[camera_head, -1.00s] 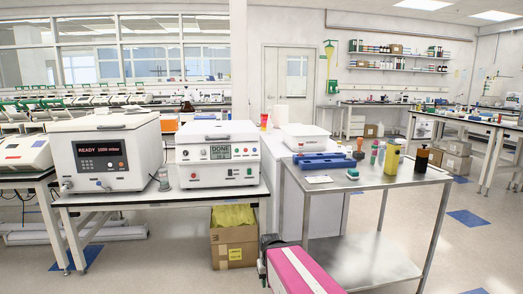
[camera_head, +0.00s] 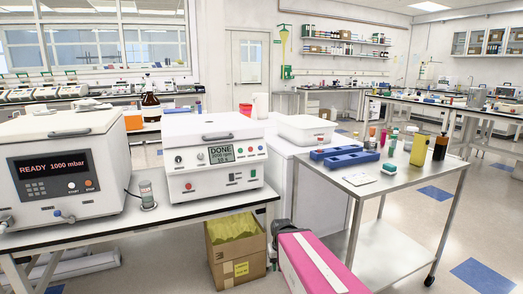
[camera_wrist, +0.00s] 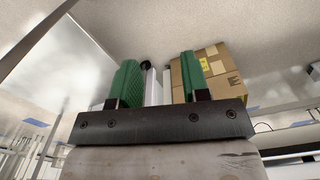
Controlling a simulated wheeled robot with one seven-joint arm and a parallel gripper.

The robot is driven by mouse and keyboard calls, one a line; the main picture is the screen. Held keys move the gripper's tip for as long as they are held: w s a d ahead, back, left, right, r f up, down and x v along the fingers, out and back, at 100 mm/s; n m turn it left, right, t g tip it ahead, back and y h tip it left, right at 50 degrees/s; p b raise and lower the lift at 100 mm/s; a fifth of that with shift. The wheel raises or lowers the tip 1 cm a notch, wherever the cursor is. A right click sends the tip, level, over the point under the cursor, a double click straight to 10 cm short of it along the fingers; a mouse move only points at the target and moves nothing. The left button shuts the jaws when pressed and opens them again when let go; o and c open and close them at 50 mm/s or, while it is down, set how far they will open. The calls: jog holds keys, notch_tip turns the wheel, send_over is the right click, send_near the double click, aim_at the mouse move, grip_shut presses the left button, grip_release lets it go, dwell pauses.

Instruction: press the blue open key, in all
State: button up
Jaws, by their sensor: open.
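A white bench machine (camera_head: 213,150) with a grey lid handle stands on the table; its display (camera_head: 222,153) reads DONE.
A cardboard box (camera_head: 237,248) with yellow contents sits below the table's right end. A pink box (camera_head: 315,262) and a steel cart (camera_head: 400,190) with bottles and blue racks stand to the right.

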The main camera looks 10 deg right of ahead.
jog(key=shift+w+a, duration=0.3)
jog(key=shift+w, duration=0.1)
grip_shut()
dwell(1.5)
